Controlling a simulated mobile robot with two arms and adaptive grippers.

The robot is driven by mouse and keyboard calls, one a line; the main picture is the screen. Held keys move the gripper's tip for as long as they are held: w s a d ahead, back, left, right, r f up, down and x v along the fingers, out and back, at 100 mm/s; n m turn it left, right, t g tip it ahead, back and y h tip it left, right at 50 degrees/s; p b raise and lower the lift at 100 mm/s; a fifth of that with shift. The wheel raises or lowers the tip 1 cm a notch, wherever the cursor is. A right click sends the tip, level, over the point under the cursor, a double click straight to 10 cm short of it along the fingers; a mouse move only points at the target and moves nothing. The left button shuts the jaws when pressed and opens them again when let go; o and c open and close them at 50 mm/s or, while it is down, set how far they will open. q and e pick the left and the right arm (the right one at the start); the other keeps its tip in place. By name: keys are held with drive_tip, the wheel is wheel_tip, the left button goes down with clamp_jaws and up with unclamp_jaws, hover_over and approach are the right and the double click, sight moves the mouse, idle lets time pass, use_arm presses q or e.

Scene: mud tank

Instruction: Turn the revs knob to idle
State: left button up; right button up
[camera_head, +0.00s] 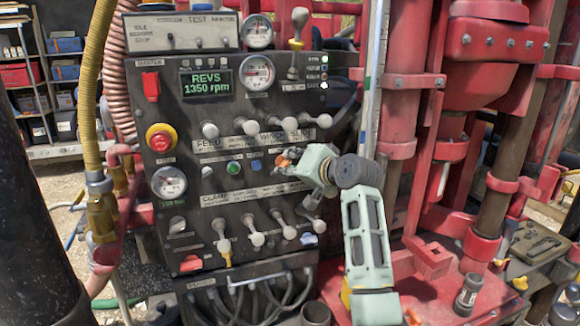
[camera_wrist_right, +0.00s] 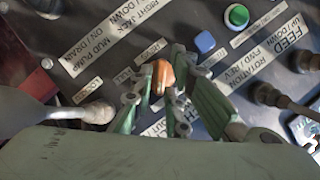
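The control panel (camera_head: 190,130) fills the middle of the head view, and its green display (camera_head: 207,83) reads "REVS 1350 rpm". A small orange knob (camera_wrist_right: 163,76) sits on the panel face in the right wrist view; I take it as the revs knob, but its label is mostly hidden by my fingers. My right gripper (camera_head: 290,160) reaches the panel from the right. In the right wrist view its fingertips (camera_wrist_right: 163,82) flank the orange knob closely on both sides and appear shut on it. The knob's pointing direction is hard to read. My left gripper is not in view.
A row of grey-knobbed levers (camera_head: 250,126) is above the right gripper, and another lever row (camera_head: 257,239) is below. A green button (camera_wrist_right: 236,16) and a blue button (camera_wrist_right: 205,42) sit near the knob. Red machinery (camera_head: 480,60) stands to the right.

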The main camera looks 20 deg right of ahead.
clamp_jaws()
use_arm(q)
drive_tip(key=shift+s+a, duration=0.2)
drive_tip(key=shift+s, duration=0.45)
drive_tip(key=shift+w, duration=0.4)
use_arm(e)
drive_tip(key=shift+n+h, duration=0.3)
drive_tip(key=shift+n, duration=0.1)
drive_tip(key=n+h, duration=0.1)
drive_tip(key=n, duration=0.1)
drive_tip(key=shift+a+r+n+h, duration=0.1)
drive_tip(key=shift+n+h, duration=0.3)
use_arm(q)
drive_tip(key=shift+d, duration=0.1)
use_arm(e)
drive_tip(key=shift+a+n+h, duration=0.1)
drive_tip(key=shift+n+h, duration=0.8)
drive_tip(key=shift+n, duration=0.3)
